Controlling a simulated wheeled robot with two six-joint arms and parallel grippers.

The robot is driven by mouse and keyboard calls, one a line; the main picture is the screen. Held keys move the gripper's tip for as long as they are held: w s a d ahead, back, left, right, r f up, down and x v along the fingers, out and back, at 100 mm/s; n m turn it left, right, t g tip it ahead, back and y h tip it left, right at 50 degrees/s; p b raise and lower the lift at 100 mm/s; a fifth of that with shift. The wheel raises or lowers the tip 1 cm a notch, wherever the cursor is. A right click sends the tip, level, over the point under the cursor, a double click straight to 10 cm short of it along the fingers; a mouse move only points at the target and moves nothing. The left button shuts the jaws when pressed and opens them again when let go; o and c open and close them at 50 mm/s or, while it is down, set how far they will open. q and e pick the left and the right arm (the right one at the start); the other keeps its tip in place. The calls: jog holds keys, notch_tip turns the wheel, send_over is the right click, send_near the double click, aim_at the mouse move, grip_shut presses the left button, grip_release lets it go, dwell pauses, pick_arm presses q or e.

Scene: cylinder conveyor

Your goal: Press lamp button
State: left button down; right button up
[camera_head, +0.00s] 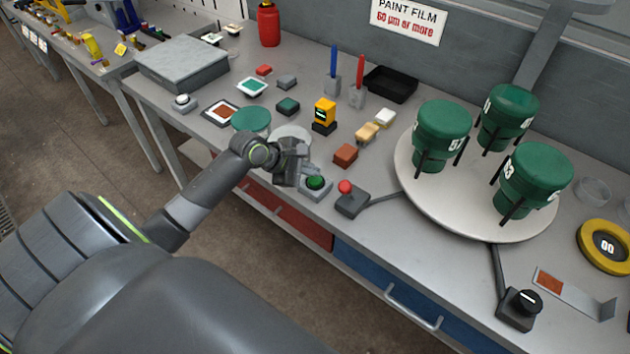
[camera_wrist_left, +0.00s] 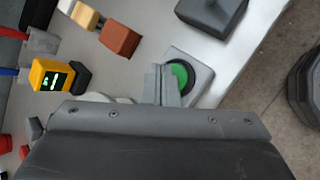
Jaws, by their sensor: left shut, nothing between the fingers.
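A green push button (camera_head: 315,182) sits on a small grey base near the front edge of the bench. In the left wrist view the green button (camera_wrist_left: 180,74) is partly hidden by my fingers. My left gripper (camera_head: 308,168) is shut and empty, its fingertips (camera_wrist_left: 164,84) right by the green button. I cannot tell whether they touch it. A red button (camera_head: 345,187) on a dark grey box stands just to the right, and a white-topped button (camera_head: 182,100) stands at the left. My right gripper is out of view.
A round turntable (camera_head: 480,223) carries several green cylinders at the right. A yellow display device (camera_head: 324,113), a brown block (camera_head: 345,155) and a black tray (camera_head: 391,84) lie behind the button. A green disc (camera_head: 251,119) lies behind my left wrist.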

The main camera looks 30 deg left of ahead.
aim_at(311, 182)
pick_arm(q)
jog(key=shift+f, duration=0.25)
jog(key=shift+f, duration=0.55)
dwell(0.6)
jog(key=shift+r+p, duration=0.1)
jog(key=shift+p, duration=0.3)
jog(key=shift+r+p, duration=0.85)
jog(key=shift+p, duration=0.5)
notch_tip(311, 182, up, 6)
jog(key=p, duration=0.8)
jog(key=shift+p, duration=0.3)
